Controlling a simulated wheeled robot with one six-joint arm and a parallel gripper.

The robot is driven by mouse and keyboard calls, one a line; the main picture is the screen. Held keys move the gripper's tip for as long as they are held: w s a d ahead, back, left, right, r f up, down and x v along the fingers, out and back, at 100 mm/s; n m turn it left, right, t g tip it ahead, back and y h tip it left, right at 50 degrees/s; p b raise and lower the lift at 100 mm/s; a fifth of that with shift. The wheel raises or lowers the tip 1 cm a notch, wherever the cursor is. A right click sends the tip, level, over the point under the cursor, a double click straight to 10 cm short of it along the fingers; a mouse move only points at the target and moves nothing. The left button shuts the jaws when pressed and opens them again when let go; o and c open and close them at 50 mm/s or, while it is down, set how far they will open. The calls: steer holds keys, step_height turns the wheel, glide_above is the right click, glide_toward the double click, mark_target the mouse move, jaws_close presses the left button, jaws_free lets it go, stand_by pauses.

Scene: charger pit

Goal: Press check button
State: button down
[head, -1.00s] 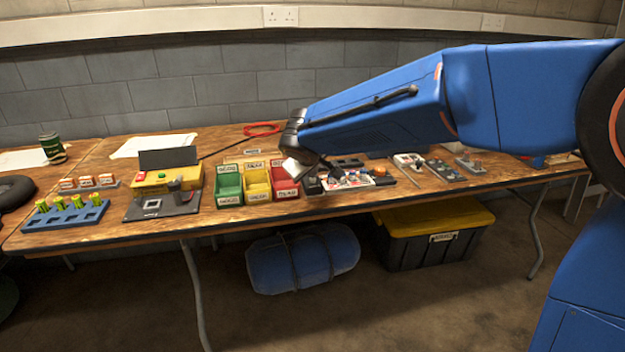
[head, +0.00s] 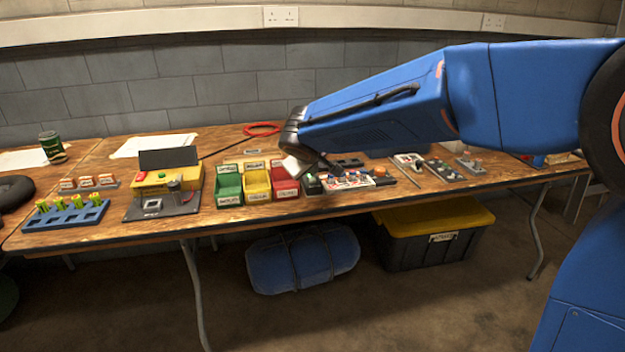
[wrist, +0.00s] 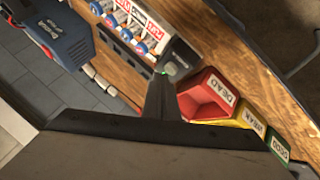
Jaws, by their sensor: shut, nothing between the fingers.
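A small dark box (wrist: 183,58) stands between the red bin and the tray of cells in the wrist view. It carries a round grey knob or button (wrist: 171,68) and a small green light; I cannot tell if this is the check button. My gripper (wrist: 161,82) is shut and empty, its tip close to the knob in the picture; contact cannot be told. In the head view my gripper (head: 327,165) hangs over the bench by the dark box (head: 312,186). A yellow tester (head: 187,180) at left has a red button (head: 136,177) and a green one (head: 162,174).
Green (head: 228,186), yellow (head: 257,184) and red (head: 285,181) bins stand left of the dark box. A blue rack (head: 65,216) with green-yellow cells is at the far left. A red cable (head: 262,129) lies behind. A yellow-lidded crate (head: 435,215) is under the bench.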

mark_target(312, 184)
steer(key=shift+r, duration=0.4)
steer(key=shift+r, duration=2.5)
steer(key=s+d+f+m+g+h, duration=0.1)
steer(key=s+d+m, duration=0.1)
steer(key=s+d, duration=0.8)
steer(key=s+d+f+m+g, duration=0.1)
steer(key=s+d+m+g, duration=0.35)
steer(key=d, duration=1.05)
steer(key=s+d+f, duration=0.2)
steer(key=s+f, duration=0.1)
steer(key=s, duration=0.5)
steer(key=s+d+f+m+y, duration=0.1)
steer(key=s+d+f, duration=0.2)
steer(key=s, duration=0.5)
steer(key=s+d+f+m+t, duration=0.1)
steer(key=s+f, duration=0.3)
steer(key=s, duration=0.4)
steer(key=shift+d, duration=0.8)
